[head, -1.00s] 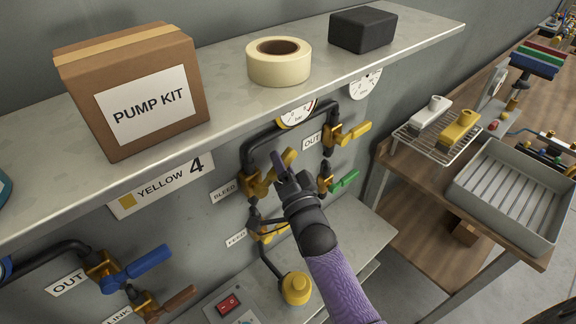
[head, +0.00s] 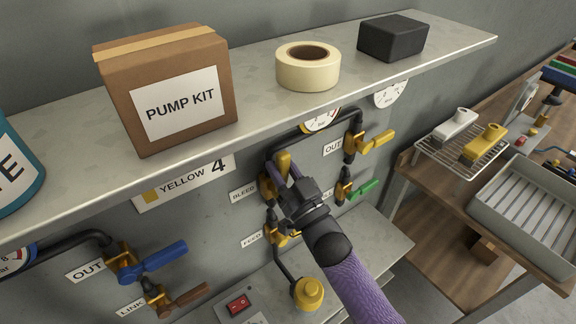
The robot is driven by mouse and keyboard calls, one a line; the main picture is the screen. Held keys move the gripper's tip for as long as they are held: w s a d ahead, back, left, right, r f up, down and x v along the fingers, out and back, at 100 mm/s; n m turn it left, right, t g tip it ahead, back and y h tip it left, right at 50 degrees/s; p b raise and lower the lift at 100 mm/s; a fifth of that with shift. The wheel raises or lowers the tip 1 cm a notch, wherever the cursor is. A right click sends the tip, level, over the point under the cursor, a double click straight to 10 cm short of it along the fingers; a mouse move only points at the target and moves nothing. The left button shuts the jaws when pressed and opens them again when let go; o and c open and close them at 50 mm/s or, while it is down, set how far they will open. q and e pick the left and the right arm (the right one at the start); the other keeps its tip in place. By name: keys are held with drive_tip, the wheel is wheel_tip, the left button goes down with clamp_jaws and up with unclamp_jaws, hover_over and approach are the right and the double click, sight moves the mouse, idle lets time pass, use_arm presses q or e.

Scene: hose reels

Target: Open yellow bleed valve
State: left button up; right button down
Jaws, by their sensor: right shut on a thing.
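The yellow bleed valve (head: 268,186) is on the wall panel under the shelf, right of the BLEED label (head: 243,191). Its yellow handle (head: 283,160) points up, and its lower part is hidden by my fingers. My right gripper (head: 282,172), on a purple-sleeved arm, is shut on this handle. The YELLOW 4 sign (head: 183,183) is to the left. My left gripper is out of view.
The shelf (head: 262,118) overhangs the valve and carries a PUMP KIT box (head: 180,100), tape roll (head: 308,66) and black block (head: 393,38). The yellow OUT valve handle (head: 378,141) and green handle (head: 363,189) are close on the right. A FEED valve lies below.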

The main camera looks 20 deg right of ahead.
drive_tip(key=shift+s+a+n+y, duration=0.1)
drive_tip(key=shift+a+n+y, duration=0.2)
drive_tip(key=shift+n, duration=0.4)
drive_tip(key=shift+g, duration=0.3)
drive_tip(key=shift+c, duration=2)
unclamp_jaws()
drive_tip(key=v, duration=1)
drive_tip(key=shift+b, duration=0.4)
drive_tip(key=shift+f, duration=0.1)
